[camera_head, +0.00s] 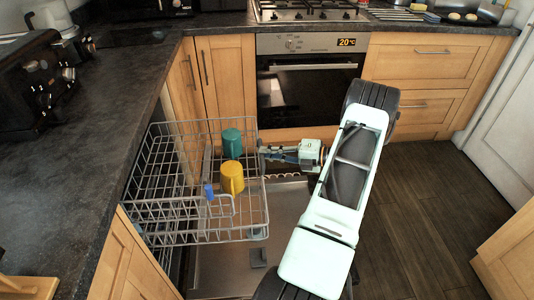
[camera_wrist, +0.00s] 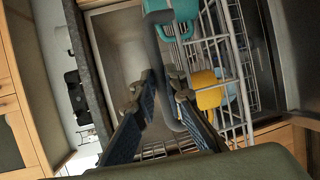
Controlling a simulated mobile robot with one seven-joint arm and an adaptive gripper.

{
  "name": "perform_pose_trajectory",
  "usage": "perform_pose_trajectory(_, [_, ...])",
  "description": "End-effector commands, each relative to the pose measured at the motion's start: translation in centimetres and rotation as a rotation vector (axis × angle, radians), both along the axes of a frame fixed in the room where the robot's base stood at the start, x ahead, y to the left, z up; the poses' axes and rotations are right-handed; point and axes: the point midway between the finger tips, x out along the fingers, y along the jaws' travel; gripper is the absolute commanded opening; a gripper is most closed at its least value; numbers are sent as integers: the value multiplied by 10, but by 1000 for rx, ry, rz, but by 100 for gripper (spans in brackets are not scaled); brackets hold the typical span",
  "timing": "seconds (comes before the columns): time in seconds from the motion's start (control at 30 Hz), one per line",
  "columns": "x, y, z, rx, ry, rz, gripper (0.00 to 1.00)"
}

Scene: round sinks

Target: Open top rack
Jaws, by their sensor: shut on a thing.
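The top rack (camera_head: 168,208) is a grey wire basket that stands out from the dishwasher under the left counter. It holds a teal mug (camera_head: 232,142), a yellow mug (camera_head: 231,177) and a small blue item (camera_head: 208,191). My gripper (camera_head: 264,154) is at the rack's right, outer edge, near the teal mug. In the wrist view, my gripper's fingers (camera_wrist: 162,84) close around a grey wire bar of the rack (camera_wrist: 240,75). The teal mug (camera_wrist: 178,12) and yellow mug (camera_wrist: 207,90) show beside them. The exact contact is partly hidden by the fingers.
The dishwasher door (camera_head: 285,205) lies open below the rack. An oven (camera_head: 310,85) and wooden cabinets stand behind. The dark counter (camera_head: 100,130) borders the rack at left. Free wooden floor (camera_head: 430,200) lies to the right of my arm.

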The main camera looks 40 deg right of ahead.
Motion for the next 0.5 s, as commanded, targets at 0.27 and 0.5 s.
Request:
perform_pose_trajectory(0.27, [0,0,0,-1,1,0,19])
perform_pose_trajectory(0.5, [-7,-6,2,-1,0,-3,19])
